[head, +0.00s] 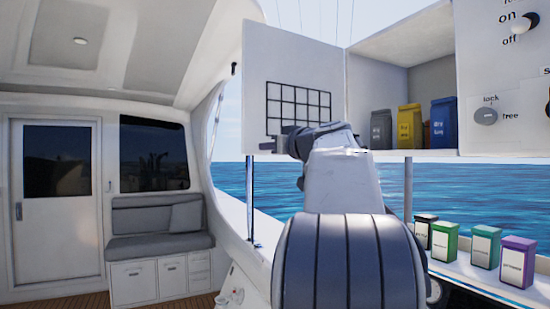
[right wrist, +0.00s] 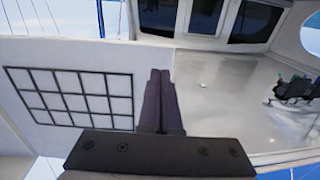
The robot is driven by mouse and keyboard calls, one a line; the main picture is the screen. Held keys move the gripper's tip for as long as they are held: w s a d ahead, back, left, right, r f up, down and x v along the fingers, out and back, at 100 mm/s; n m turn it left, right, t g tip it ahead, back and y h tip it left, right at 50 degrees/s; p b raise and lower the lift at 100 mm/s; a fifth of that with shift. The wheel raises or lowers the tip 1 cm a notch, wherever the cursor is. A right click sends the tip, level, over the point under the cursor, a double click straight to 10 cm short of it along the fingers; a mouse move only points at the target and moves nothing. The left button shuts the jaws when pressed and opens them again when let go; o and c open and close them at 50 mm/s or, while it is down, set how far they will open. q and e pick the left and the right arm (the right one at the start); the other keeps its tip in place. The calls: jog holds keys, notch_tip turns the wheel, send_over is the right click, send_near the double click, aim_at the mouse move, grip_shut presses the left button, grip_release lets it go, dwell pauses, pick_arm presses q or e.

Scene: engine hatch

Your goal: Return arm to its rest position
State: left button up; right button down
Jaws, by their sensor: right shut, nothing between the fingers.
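My right arm rises through the middle of the head view, and its far end is in front of the white panel (head: 258,75) with the black grid. My right gripper (head: 268,145) is partly hidden behind the arm's own links there. In the right wrist view my right gripper (right wrist: 160,72) has its two dark fingers side by side, shut, with nothing between them. The panel with the grid (right wrist: 40,130) is left of the fingers in that view. My left gripper is in neither view.
An open white cabinet (head: 385,75) holds grey, yellow and blue containers. A control panel (head: 495,130) with lock and switch knobs is at the right. Several coloured boxes stand on a ledge (head: 470,272) below. A grey seat (head: 155,220) and door are at the left.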

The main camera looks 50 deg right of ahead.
jog(key=b+v, duration=0.4)
jog(key=v, duration=0.5)
jog(key=w+a+f+g+y, duration=0.2)
jog(key=w+a+f+y, duration=0.1)
jog(key=w+a+f, duration=0.4)
jog(key=w+a+f+g+y, duration=0.2)
jog(key=w+a+f+y, duration=0.15)
jog(key=a+f, duration=0.5)
jog(key=a+f+n+g+y, duration=0.3)
jog(key=a+f+g, duration=0.2)
jog(key=a+f, duration=0.85)
jog(key=s+a+f+n+g, duration=0.3)
jog(key=s+a+f+g, duration=0.3)
jog(key=s+a+f, duration=0.75)
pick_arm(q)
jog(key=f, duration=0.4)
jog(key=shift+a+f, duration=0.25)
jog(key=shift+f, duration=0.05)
pick_arm(e)
jog(key=s+a+f+n+g+h, duration=0.2)
jog(key=s+f+n+h, duration=0.2)
jog(key=s+f, duration=0.7)
jog(key=shift+s, duration=0.5)
